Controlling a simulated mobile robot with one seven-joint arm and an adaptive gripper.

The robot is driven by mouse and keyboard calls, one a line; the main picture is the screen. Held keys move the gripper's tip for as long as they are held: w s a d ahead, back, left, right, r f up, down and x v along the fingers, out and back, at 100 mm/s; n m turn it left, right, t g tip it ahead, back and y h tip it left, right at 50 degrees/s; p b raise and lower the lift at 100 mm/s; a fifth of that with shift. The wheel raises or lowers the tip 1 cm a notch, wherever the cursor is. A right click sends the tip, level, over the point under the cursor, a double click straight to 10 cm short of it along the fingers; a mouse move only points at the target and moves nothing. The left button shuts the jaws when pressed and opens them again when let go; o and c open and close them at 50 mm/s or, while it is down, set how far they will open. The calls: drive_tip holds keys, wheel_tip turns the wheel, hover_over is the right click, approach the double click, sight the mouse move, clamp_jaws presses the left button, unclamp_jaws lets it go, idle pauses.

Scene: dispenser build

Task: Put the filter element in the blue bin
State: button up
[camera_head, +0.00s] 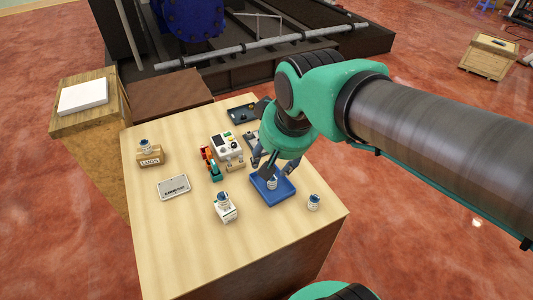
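The blue bin (286,194) is a shallow tray on the right part of the wooden table. A small white and dark-blue cylindrical piece (272,184) shows inside it, under my gripper (269,164). It may be the filter element; it is too small to be sure. My gripper points down over the bin's back part, and its fingers partly hide the bin. I cannot tell whether the fingers touch the piece or are closed. A similar piece (313,202) stands on the table right of the bin.
Similar pieces top a white box (226,213) and a cardboard box (150,157). A grey labelled plate (174,187), a white device (227,147), red and teal parts (210,164) and a dark tray (241,113) share the table (188,245). The front left is clear.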

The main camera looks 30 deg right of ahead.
drive_tip(key=s+a+r+n+t, duration=0.1)
drive_tip(key=s, duration=0.5)
drive_tip(key=shift+a+r+n, duration=0.2)
drive_tip(key=shift+n, duration=0.1)
drive_tip(key=shift+f, duration=0.15)
wheel_tip(320, 180, down, 9)
drive_tip(key=b, duration=0.9)
